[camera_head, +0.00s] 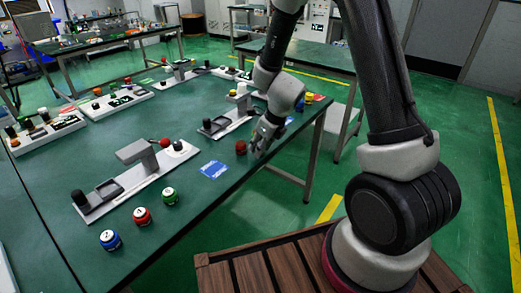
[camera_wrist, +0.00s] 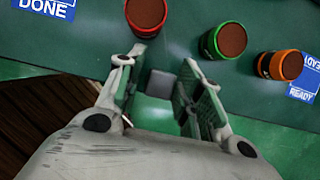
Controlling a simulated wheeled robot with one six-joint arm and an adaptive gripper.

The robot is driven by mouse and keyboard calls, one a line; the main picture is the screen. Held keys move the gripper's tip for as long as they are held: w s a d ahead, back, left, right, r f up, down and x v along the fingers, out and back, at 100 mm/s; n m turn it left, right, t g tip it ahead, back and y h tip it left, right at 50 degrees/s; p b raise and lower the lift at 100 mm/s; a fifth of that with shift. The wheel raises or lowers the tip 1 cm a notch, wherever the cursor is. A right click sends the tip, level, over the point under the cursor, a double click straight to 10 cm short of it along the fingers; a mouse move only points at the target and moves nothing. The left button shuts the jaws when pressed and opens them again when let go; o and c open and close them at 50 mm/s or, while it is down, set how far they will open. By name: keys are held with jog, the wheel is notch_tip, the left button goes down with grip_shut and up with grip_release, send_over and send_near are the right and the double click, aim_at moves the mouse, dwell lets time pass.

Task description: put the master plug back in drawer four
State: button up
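My gripper (camera_head: 262,140) is over the front edge of the long green table, and its fingers also show in the wrist view (camera_wrist: 158,88). The fingers stand apart. A small grey block-like shape (camera_wrist: 160,84) shows between them; I cannot tell whether it is an object or part of the table below. A red-ringed cylinder (camera_wrist: 147,14) with a brown top stands just beyond the left finger. Green-ringed (camera_wrist: 225,41) and orange-ringed (camera_wrist: 281,65) cylinders stand to its right. I cannot make out the master plug or drawer four in either view.
A blue DONE card (camera_wrist: 45,6) lies left of the cylinders and a blue READY card (camera_wrist: 303,88) right. On the table (camera_head: 95,135), white stations (camera_head: 137,178) and blue (camera_head: 110,240), red (camera_head: 142,216) and green (camera_head: 169,196) ringed cylinders stand farther left.

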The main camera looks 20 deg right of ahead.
grip_shut()
jog(key=shift+r, duration=0.15)
